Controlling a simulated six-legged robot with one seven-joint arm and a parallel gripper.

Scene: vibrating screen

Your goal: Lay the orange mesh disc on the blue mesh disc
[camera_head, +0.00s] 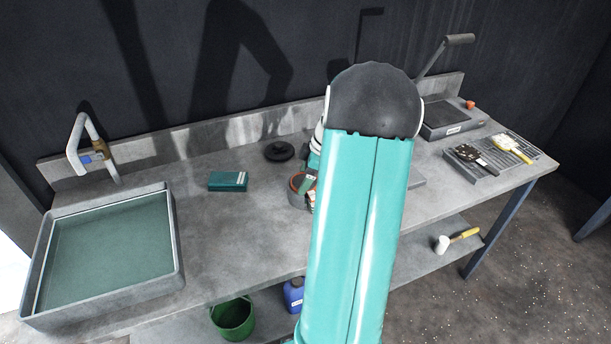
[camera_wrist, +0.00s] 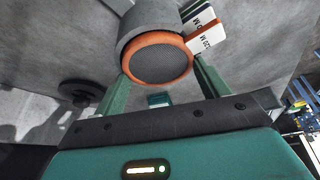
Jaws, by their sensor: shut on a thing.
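The disc lies against the end of a grey round cup (camera_wrist: 148,22). I cannot tell whether it is fully seated. A second white tab (camera_wrist: 200,18) with a green edge shows beside the first. In the head view the orange rim (camera_head: 296,182) shows at the cup's top, partly hidden by my arm. I see no blue mesh disc; it may be hidden.
The grey bench holds a water-filled basin (camera_head: 110,250) at left, a teal box (camera_head: 228,181), a black round lid (camera_head: 279,151) behind the cup, and a tray with brushes (camera_head: 487,160) at right.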

